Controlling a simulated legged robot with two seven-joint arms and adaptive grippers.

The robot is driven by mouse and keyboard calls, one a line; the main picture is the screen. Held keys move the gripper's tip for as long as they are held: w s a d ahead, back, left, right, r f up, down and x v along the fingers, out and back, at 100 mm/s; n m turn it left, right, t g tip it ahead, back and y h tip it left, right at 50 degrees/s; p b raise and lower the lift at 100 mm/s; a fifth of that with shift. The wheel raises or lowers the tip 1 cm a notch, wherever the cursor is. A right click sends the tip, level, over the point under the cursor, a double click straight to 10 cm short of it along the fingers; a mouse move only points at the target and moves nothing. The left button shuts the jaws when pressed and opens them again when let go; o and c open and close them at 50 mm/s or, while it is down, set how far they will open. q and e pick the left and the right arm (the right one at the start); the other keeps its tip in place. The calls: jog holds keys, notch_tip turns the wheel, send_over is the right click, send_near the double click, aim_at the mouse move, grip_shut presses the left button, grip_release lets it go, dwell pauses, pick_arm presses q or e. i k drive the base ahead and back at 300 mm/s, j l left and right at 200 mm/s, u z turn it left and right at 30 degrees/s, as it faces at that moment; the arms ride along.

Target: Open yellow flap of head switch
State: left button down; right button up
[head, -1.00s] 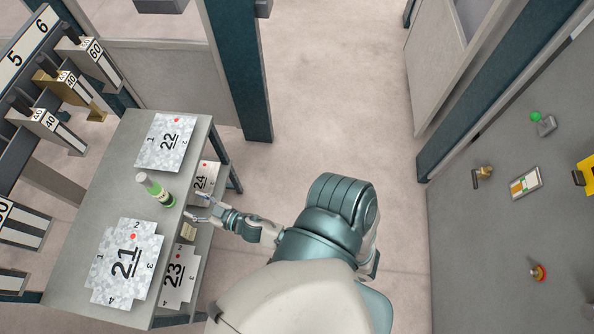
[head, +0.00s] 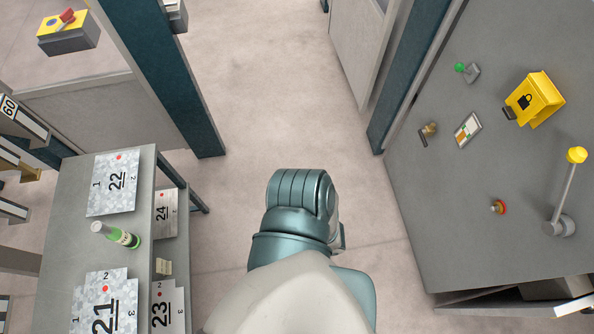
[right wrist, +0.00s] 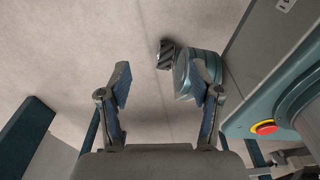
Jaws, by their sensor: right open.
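A yellow flap with a black padlock symbol (head: 535,98) is on the grey panel at the right of the head view. A dark grey piece shows at its lower left edge. I cannot tell what is under the flap. My right gripper (right wrist: 161,82) shows only in the right wrist view. Its two fingers are apart with nothing between them, and pale floor lies beyond. It is not seen near the flap. My left gripper is not in view.
A table (head: 60,215) with numbered sheets and a bottle (head: 116,235) stands left.

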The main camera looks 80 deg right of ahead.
aim_at(523, 104)
jog(key=z, duration=4.3)
